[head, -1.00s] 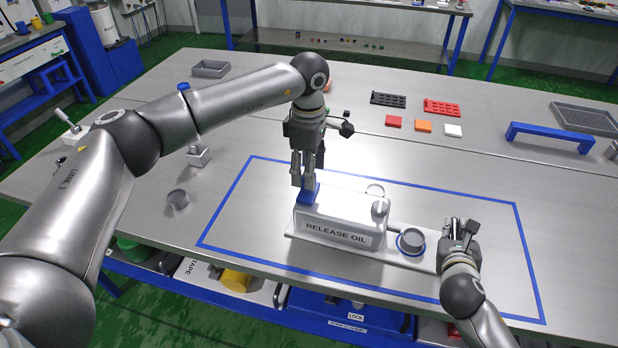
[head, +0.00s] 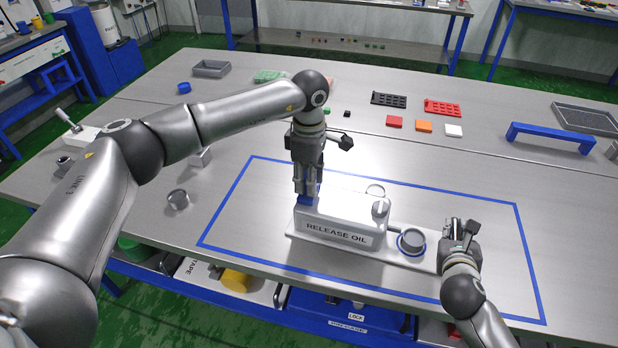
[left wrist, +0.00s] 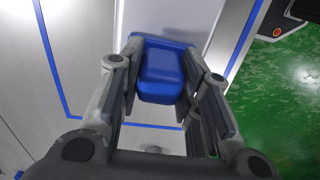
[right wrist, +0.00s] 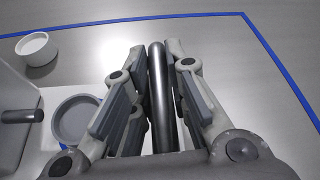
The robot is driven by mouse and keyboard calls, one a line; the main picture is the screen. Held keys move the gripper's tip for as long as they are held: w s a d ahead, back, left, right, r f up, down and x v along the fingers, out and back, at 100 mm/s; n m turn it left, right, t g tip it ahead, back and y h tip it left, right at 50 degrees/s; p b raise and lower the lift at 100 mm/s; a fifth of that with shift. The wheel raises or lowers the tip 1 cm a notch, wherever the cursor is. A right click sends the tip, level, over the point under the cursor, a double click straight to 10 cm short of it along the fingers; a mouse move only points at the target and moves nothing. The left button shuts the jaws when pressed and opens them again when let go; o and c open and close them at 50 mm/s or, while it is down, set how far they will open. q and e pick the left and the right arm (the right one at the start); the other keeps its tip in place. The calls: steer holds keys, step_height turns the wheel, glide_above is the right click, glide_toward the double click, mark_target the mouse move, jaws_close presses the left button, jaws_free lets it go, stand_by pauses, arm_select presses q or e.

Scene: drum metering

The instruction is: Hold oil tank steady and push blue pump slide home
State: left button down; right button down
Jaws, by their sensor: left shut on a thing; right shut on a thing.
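The oil tank (head: 335,228) is a pale box labelled "RELEASE OIL" on a flat base plate inside the blue-taped area. The blue pump slide (head: 306,201) sits at the tank's left end; it also shows in the left wrist view (left wrist: 160,75). My left gripper (head: 305,190) points down from above and is shut on the slide, with fingers on both sides of it. My right gripper (head: 459,232) is at the plate's right end. It is shut on a dark upright rod (right wrist: 160,95), which stands between its fingers in the right wrist view.
A grey cup (head: 411,241) stands in a blue ring between the tank and my right gripper. A small round cup (head: 375,190) is behind the tank. A metal cup (head: 178,199) stands to the left. Coloured tiles and a blue bridge (head: 549,135) are further back.

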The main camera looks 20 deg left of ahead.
arm_select(q)
steer(key=shift+s+d, duration=0.15)
steer(key=shift+d, duration=3.75)
arm_select(e)
steer(key=shift+a, duration=0.15)
arm_select(q)
steer(key=c, duration=1)
jaws_free()
steer(key=shift+c, duration=0.2)
steer(key=shift+a, duration=0.1)
steer(key=shift+r, duration=0.3)
step_height(320, 180, up, 12)
steer(key=shift+f, duration=0.25)
arm_select(e)
steer(key=shift+d, duration=0.2)
